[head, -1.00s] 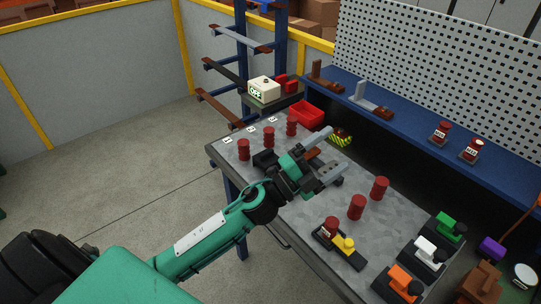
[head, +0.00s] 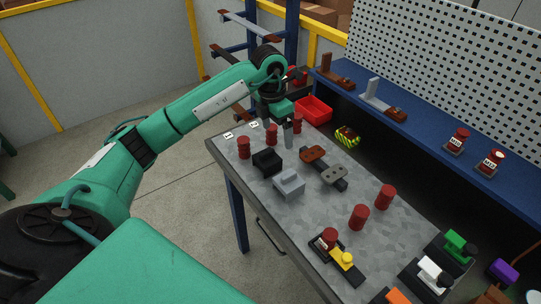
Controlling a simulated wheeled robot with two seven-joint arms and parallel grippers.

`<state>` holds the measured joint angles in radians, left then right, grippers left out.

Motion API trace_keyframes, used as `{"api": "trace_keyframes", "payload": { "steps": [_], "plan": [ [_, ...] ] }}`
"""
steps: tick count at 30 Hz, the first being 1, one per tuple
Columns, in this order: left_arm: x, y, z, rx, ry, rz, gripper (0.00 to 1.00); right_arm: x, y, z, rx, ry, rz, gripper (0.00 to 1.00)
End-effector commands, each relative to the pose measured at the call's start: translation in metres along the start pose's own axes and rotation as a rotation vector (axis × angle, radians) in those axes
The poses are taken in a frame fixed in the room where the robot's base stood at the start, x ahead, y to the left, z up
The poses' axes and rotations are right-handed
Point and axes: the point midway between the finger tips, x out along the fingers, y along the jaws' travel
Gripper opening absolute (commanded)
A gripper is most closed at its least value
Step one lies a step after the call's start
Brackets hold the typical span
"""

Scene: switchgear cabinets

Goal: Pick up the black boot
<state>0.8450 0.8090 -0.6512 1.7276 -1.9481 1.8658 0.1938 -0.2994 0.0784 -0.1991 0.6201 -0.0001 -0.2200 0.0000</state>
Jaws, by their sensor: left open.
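A small black block-shaped piece (head: 267,162), which looks like the black boot, sits on the grey-topped workbench (head: 310,225) toward its left side. A similar light grey piece (head: 289,184) stands just in front and to the right of it. My left gripper (head: 281,130) points down above the far-left part of the bench, behind the black piece and apart from it. It is open, with nothing seen between its fingers; the fingers partly overlap the red cylinders behind. My right gripper is not in view.
Red cylinders (head: 244,147) stand near the left edge, with two more (head: 359,217) at right. Brown-and-grey linked parts (head: 324,166) lie mid-bench. A red bin (head: 313,109) and a yellow-green item (head: 347,135) are behind. A blue shelf (head: 410,124) runs along the back.

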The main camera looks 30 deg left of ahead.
Motion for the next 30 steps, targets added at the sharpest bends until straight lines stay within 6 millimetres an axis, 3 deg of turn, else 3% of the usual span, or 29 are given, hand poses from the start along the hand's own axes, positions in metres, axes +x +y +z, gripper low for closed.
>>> {"api": "trace_keyframes", "payload": {
  "steps": [3,6,18,24,30],
  "plan": [
    [-0.011,0.020,-0.010,-0.033,0.054,0.069,0.91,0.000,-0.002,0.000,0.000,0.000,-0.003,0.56],
    [-0.008,0.026,-0.013,-0.044,0.073,0.087,0.91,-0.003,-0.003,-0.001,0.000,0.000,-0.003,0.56],
    [0.060,0.031,-0.019,-0.042,0.073,0.084,0.91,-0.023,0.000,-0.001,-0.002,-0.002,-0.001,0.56],
    [0.072,0.032,-0.020,-0.042,0.072,0.085,0.91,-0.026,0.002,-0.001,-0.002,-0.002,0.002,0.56],
    [0.092,0.034,-0.024,-0.042,0.074,0.083,0.91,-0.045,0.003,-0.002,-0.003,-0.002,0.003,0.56]
  ]
}}
